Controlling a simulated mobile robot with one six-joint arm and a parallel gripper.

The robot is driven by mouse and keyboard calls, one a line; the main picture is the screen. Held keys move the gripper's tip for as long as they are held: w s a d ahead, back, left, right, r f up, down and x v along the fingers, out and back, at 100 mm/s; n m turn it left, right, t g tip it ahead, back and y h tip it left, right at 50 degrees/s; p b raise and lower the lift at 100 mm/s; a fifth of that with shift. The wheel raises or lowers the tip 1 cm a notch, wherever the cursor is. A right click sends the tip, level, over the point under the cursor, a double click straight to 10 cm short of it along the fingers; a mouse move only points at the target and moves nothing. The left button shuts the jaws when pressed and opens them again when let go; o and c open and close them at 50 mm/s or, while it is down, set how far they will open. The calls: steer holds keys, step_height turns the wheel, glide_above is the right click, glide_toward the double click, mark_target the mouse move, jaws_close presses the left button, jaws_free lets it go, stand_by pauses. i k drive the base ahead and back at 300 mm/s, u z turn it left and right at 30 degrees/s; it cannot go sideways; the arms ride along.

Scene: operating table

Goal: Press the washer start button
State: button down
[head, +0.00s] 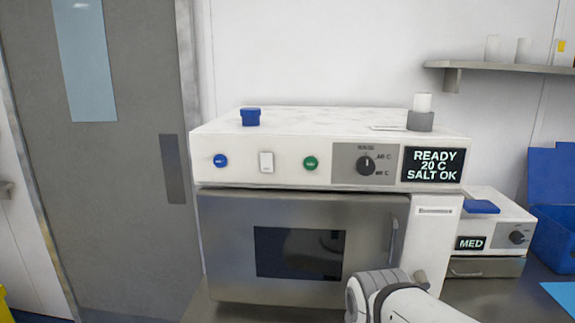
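The washer (215,178) is a white-topped box with a steel front door (225,240) that has a dark window and looks shut. Its panel carries a round blue button (220,160), a white rocker-like switch (266,162) and a round green button (310,163). The marks on the buttons are too small to read, so I cannot tell by label which is start. A black dial (366,165) and a display (434,165) reading "READY 20 C SALT OK" are to the right. My white arm shows at the bottom, below the panel and in front of the door's lower right; my gripper is not visible.
A blue item (250,117) and a grey holder with a white top (420,120) stand on the washer. A smaller unit marked "MED" (500,220) and a blue bin (555,235) stand at right. A grey door (120,240) is at left. The space before the buttons is clear.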

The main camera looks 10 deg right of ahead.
mark_target(310, 163)
steer(key=k, duration=0.5)
steer(key=z, duration=0.9)
steer(key=i, duration=0.2)
steer(key=u, duration=0.1)
